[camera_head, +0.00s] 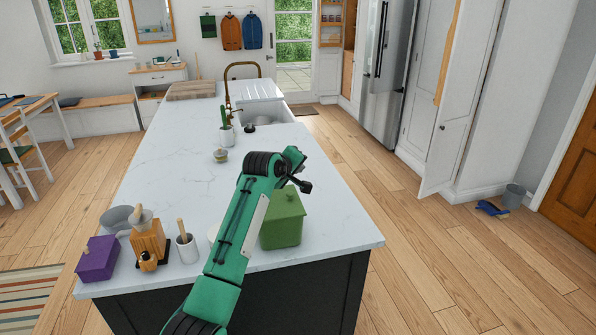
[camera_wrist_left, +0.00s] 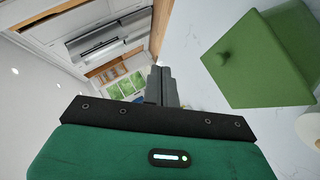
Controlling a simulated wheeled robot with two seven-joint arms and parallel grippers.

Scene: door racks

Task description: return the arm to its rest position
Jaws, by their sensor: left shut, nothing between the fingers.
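My left arm, green and black, reaches up from the bottom edge over the island in the head view. Its gripper (camera_head: 304,186) is above the worktop, just above and beside the green lidded box (camera_head: 283,226). In the left wrist view the gripper's dark fingers (camera_wrist_left: 161,85) are together with nothing between them. The green box (camera_wrist_left: 262,58) shows at the right there, apart from the fingers. My right gripper is not in view.
The white island worktop (camera_head: 165,165) holds a purple box (camera_head: 98,259), a wooden block (camera_head: 149,240), a white pot (camera_head: 187,248) and a small plant (camera_head: 226,130). A tall cabinet door (camera_head: 448,130) stands open at the right.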

